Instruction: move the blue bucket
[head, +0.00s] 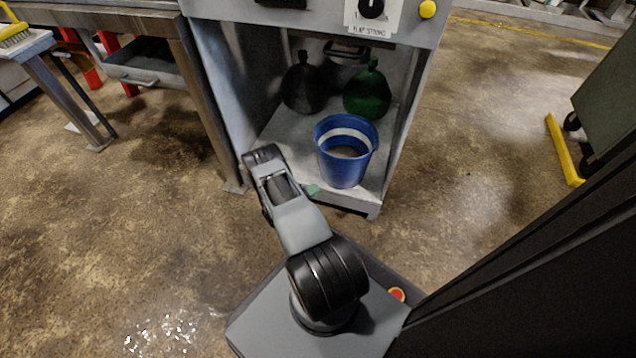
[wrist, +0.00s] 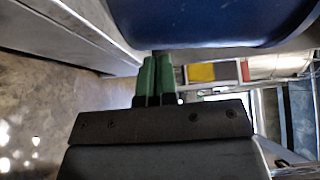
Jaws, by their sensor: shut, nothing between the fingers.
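The blue bucket (head: 342,160) with a white band inside its rim stands upright on the compactor's floor (head: 285,135), near the front edge. My gripper (head: 312,190) shows as a small green tip at the bucket's lower left; the rest is hidden by my arm. In the wrist view, the green fingers of my gripper (wrist: 157,80) are close together and shut, with nothing between them. The bucket (wrist: 215,20) fills the top of that view, just past the fingertips. I cannot tell whether the fingers touch it.
The compactor's side walls bound the opening. A metal workbench (head: 110,18) stands left. A yellow bar (head: 564,150) and a wheeled bin (head: 605,95) are at right. Open floor lies left and right.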

